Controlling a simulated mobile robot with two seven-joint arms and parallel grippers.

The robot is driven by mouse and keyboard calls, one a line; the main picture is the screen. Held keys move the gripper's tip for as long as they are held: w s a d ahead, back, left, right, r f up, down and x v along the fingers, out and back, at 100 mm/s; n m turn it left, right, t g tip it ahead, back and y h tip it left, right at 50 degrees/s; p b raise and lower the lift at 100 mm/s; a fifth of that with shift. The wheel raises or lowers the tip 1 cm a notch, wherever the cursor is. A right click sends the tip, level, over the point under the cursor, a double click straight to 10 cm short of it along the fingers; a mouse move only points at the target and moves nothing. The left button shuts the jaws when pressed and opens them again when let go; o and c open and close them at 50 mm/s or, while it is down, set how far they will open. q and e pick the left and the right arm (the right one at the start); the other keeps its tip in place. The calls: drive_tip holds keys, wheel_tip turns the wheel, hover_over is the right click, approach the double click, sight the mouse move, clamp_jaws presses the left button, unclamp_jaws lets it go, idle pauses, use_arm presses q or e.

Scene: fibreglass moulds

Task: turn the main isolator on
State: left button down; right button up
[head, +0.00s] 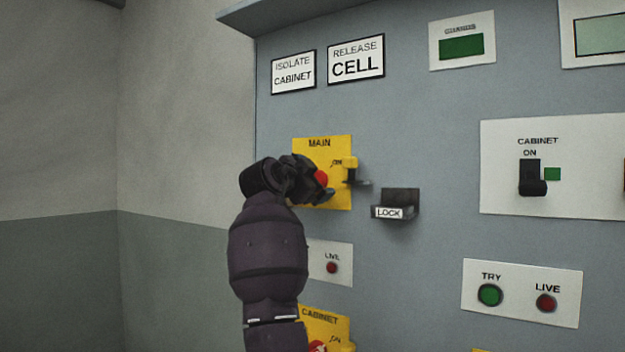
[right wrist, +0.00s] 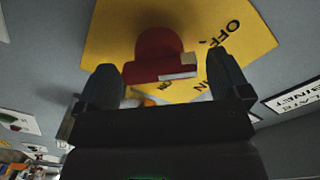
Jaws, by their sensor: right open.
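The main isolator is a yellow plate (head: 341,196) marked MAIN, with a red handle (head: 321,178) mostly hidden by my right gripper (head: 312,184). In the right wrist view the red handle (right wrist: 155,58) lies between the two fingertips, with gaps showing on both sides. The gripper (right wrist: 166,78) is open there; I cannot tell how deep the handle sits between the fingers. The yellow plate (right wrist: 115,32) fills the background, with OFF beside the handle and an ON mark partly hidden below it. A pale mark shows on the handle's edge. My left gripper is not in view.
A LIVE lamp plate (head: 341,251) and a CABINET isolator plate (head: 337,322) lie below. Free room is left of the panel.

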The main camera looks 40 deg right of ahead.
drive_tip(key=c, duration=0.9)
